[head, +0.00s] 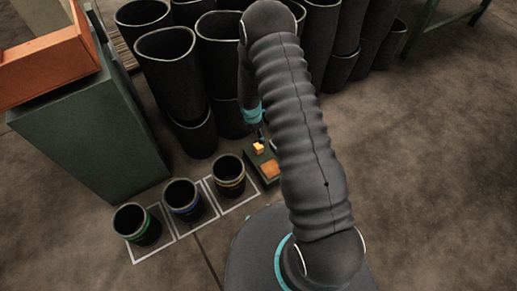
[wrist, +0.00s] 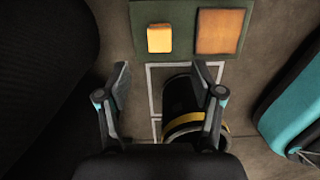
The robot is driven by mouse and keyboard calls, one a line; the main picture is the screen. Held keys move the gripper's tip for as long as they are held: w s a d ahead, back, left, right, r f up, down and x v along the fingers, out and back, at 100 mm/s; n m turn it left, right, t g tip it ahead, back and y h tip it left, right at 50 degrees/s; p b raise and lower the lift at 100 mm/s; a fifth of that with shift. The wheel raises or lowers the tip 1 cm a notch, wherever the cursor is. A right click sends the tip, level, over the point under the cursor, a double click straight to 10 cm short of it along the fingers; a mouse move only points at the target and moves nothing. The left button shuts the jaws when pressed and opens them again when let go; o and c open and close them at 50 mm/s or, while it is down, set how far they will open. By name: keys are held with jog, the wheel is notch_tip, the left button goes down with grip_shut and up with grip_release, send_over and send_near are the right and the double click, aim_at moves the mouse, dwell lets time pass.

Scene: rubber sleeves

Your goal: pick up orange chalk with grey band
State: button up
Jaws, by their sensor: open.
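A small bright orange-yellow block (head: 258,148) stands on a dark green board (head: 256,173). I can make out no grey band on it, so I cannot tell if it is the chalk. In the wrist view the block (wrist: 160,38) is on the left of the board (wrist: 180,12), beside a flatter, duller orange square (wrist: 220,31). My gripper (wrist: 163,78) is open and empty, with the block beyond its fingertips in the picture. In the head view, my arm hides part of the board and my gripper is hard to make out.
Black sleeves with green (head: 137,224), blue (head: 184,200) and yellow (head: 229,175) bands stand in white floor squares. The yellow-banded one (wrist: 182,105) appears between my fingers in the wrist view. Tall black sleeves (head: 170,80) crowd behind; a green cabinet (head: 95,135) stands left. Floor at right is clear.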

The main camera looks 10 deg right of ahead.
aim_at(258, 145)
jog(key=f, duration=0.7)
jog(key=d+f+b, duration=0.1)
jog(key=f, duration=0.3)
jog(key=shift+w, duration=0.15)
grip_shut()
jog(key=shift+r, duration=0.45)
jog(key=r, duration=0.3)
jog(key=shift+s+d+r, duration=0.3)
jog(key=shift+r, duration=0.1)
jog(key=s+d+r, duration=0.6)
jog(key=s+d, duration=0.1)
jog(key=s, duration=0.1)
jog(key=shift+r, duration=0.15)
